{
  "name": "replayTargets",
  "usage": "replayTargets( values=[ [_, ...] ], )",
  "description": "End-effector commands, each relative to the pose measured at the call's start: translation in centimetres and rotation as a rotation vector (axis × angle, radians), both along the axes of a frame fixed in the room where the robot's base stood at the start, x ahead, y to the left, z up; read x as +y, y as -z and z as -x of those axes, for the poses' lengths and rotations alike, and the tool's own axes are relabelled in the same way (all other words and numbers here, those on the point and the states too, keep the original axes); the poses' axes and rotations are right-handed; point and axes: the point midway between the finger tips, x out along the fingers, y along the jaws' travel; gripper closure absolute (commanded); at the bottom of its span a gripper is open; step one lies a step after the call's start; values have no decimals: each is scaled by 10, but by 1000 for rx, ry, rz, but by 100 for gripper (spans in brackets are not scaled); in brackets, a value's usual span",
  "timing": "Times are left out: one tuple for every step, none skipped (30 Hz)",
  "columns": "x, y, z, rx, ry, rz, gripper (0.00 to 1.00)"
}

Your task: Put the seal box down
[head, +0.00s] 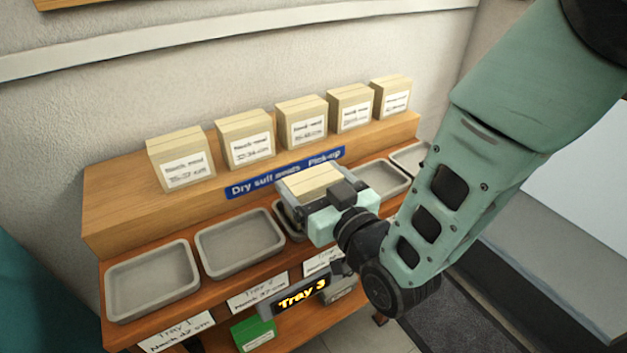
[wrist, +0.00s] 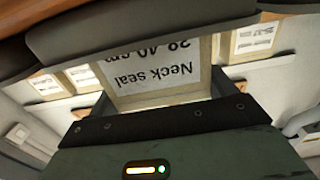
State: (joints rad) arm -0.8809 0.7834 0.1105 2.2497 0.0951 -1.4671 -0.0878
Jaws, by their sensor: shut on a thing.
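My gripper (head: 318,197) is shut on a cardboard seal box (head: 310,179) and holds it over the third grey tray (head: 283,219). The box and gripper hide most of that tray, so I cannot tell whether the box touches it. In the wrist view, the seal box (wrist: 157,78) sits between the dark fingers of my gripper (wrist: 150,85). Its white label appears upside down and reads "Neck seal", with a size line partly cut off at the finger. A dark sign (head: 301,295) below reads "Tray 3" in glowing letters.
Several similar boxes (head: 247,139) stand on the raised wooden shelf behind. Empty trays (head: 152,281) and (head: 240,244) lie left of the third; another tray (head: 381,179) lies right. A blue sign (head: 285,173) runs along the shelf front. A green box (head: 254,334) is below.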

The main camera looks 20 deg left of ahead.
Motion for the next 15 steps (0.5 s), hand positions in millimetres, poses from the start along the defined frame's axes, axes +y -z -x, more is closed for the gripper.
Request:
replayTargets(
  values=[
    [0,0,0,-1,0,-1,42],
    [0,0,0,-1,0,-1,42],
    [0,0,0,-1,0,-1,42],
    [0,1,0,-1,0,-1,42],
    [0,2,0,-1,0,-1,42],
    [0,3,0,-1,0,-1,42],
    [0,4,0,-1,0,-1,42],
    [0,4,0,0,0,0,14],
    [0,3,0,0,0,0,3],
    [0,3,0,0,0,0,0],
    [0,3,0,0,0,0,0],
    [0,3,0,0,0,0,0],
    [0,3,0,0,0,0,0],
    [0,3,0,0,0,0,0],
    [0,2,0,0,0,0,0]
  ],
)
